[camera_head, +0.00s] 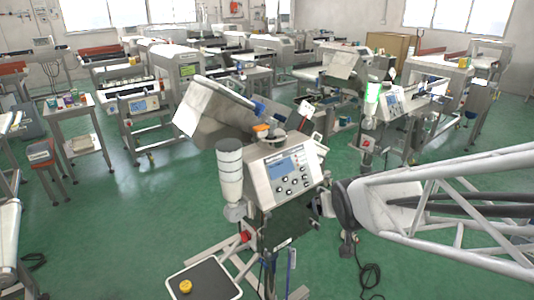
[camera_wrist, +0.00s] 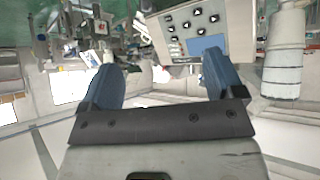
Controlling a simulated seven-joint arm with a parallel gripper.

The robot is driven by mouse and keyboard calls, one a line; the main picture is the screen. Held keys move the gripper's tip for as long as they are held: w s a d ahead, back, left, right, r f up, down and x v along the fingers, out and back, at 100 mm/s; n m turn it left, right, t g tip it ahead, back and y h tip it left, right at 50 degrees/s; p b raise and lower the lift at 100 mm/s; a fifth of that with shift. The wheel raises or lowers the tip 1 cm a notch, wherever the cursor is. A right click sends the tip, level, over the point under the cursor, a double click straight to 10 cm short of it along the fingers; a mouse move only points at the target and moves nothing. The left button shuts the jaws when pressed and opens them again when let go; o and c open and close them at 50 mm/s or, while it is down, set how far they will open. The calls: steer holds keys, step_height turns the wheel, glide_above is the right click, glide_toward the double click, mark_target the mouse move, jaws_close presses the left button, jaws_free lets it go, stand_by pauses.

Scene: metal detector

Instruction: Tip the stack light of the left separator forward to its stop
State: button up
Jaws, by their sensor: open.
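The left separator (camera_head: 280,175) stands in the middle of the head view, with a tilted grey panel of buttons and a blue screen. Its stack light (camera_head: 230,168), a grey-white banded cylinder, stands upright at the panel's left side. In the wrist view the picture is upside down, with the stack light (camera_wrist: 285,65) at the right edge and the control panel (camera_wrist: 190,30) at the top. My gripper (camera_wrist: 160,60) is open, its two blue fingers apart with nothing between them. It is beside the panel, apart from the stack light. In the head view its fingers are hard to make out.
A dark-topped stand with a yellow button (camera_head: 186,287) is at the front. Conveyors and tables fill the back. Green floor is free at the left front.

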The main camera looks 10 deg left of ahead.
mark_target(231, 183)
steer(key=w+a+f+n+t+y, duration=0.1)
steer(key=w+a+n+y, duration=0.1)
steer(key=a, duration=0.5)
steer(key=w+a+f+n+t+y, duration=0.1)
steer(key=w+a+f+y, duration=0.1)
steer(key=a, duration=0.5)
steer(key=w+a+f+n+t+y, duration=0.1)
steer(key=w+a+f+n+y, duration=0.1)
steer(key=a+y, duration=0.4)
steer(key=shift+w+a+f+n, duration=0.1)
steer(key=shift+w+a+n, duration=0.05)
steer(key=shift+w+a, duration=0.3)
steer(key=shift+w+a+f+n, duration=0.1)
steer(key=shift+w+a+n, duration=0.1)
steer(key=shift+a, duration=0.3)
steer(key=shift+s+a+f+y, duration=0.1)
steer(key=shift+s+a+y, duration=0.1)
steer(key=shift+a+y, duration=0.4)
steer(key=shift+w+a, duration=0.15)
steer(key=shift+x, duration=3.7)
steer(key=shift+w, duration=0.1)
steer(key=c, duration=1)
